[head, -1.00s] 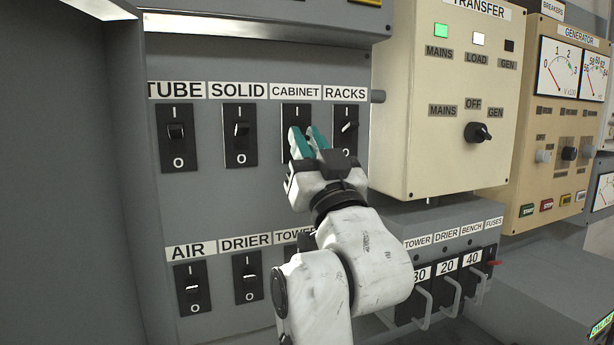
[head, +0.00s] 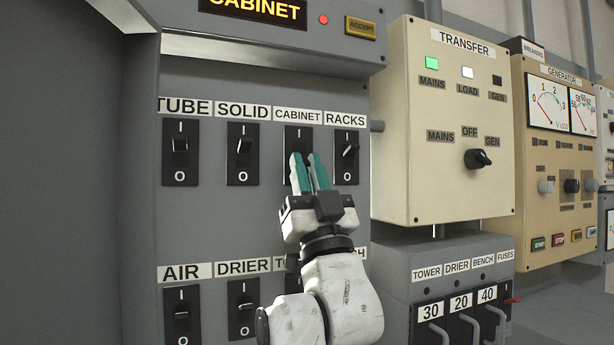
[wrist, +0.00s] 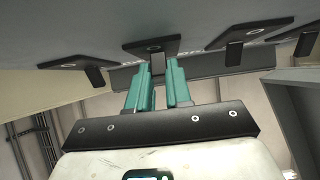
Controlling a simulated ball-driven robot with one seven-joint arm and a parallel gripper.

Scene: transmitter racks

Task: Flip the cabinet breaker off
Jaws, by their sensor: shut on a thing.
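The cabinet breaker (head: 298,136) is a black plate under the CABINET label, third in the upper row of the grey panel. Its I mark shows at the top; its lever and lower part are hidden behind my fingers in the head view. My gripper (head: 304,160) has teal fingers and reaches up to this plate from below. In the wrist view the cabinet breaker (wrist: 155,46) is straight ahead, its short lever between my fingertips (wrist: 159,72). My gripper is shut on that lever. Whether the lever is tilted up or down cannot be told.
The racks breaker (head: 346,165) is close on the right, the solid breaker (head: 242,165) on the left. A lower row includes the air breaker (head: 182,315). The beige transfer box (head: 400,120) juts out at right. An amber display (head: 252,10) above reads CABINET beside a red light.

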